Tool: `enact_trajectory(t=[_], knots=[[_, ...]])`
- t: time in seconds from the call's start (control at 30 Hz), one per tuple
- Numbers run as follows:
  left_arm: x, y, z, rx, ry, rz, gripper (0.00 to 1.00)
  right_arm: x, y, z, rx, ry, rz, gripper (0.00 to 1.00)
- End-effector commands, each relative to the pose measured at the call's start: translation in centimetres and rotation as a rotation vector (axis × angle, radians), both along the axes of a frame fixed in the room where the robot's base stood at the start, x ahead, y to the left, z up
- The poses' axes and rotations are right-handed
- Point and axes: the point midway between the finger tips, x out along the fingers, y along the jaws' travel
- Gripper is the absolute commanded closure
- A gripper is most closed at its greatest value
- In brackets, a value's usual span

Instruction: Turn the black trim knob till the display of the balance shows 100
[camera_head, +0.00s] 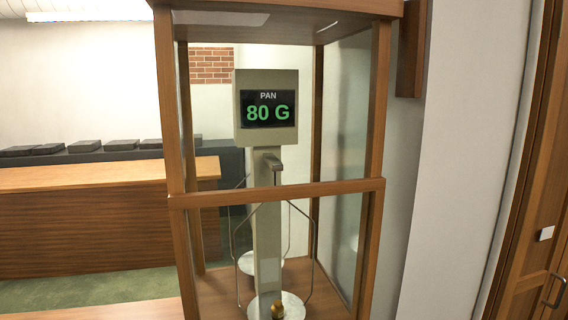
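The balance (267,215) stands inside a wood-framed glass case (174,130). Its display (268,109) reads "PAN 80 G" in white and green on black. A beam end (268,160) sticks out below the display head. Wire hangers come down on both sides of the grey column. A round pale pan (293,305) hangs in front, with a small brass weight (278,309) on it. Another pale pan (246,263) shows behind the column. I cannot make out the black trim knob in this view. Neither of my grippers is in view.
A wooden crossbar (280,193) runs across the case front at mid height. A wooden counter (80,225) stands at the left, with several dark flat objects on a dark bench behind it. A white wall (455,150) and a wooden door (545,230) with a handle are at the right.

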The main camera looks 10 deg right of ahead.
Motion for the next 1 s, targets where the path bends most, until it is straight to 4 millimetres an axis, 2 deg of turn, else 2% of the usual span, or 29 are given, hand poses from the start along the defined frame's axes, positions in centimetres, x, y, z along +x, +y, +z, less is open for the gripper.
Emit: enact_trajectory(t=[0.8,0.83,1.0], knots=[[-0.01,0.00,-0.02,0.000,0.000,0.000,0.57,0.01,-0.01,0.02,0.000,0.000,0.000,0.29],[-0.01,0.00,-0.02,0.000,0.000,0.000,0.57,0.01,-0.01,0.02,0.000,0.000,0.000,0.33],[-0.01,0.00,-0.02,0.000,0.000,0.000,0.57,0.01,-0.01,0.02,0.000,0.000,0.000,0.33]])
